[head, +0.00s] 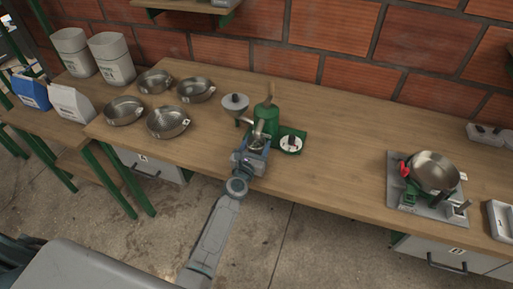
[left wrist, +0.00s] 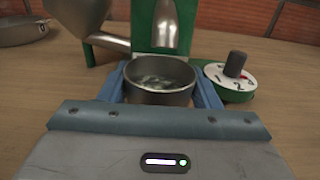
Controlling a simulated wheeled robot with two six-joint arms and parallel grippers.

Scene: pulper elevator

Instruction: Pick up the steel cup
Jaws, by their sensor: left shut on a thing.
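The steel cup (left wrist: 160,84) stands upright under the spout (left wrist: 166,30) of the green machine, in the left wrist view. Some pale, shiny stuff seems to lie inside it. My left gripper (left wrist: 160,95) is shut on the cup, with one blue finger on each side. In the head view my left gripper (head: 254,152) reaches over the table's front edge to the green machine (head: 266,118), and the cup (head: 256,143) is mostly hidden there. I cannot tell whether the cup touches the table. My right gripper is not in view.
A dial (head: 291,144) sits right of the machine, and a grey funnel (head: 235,103) left of it. Several steel bowls (head: 168,122) stand at the left. A pan (head: 434,172) on a scale-like stand is at the right. The table between is clear.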

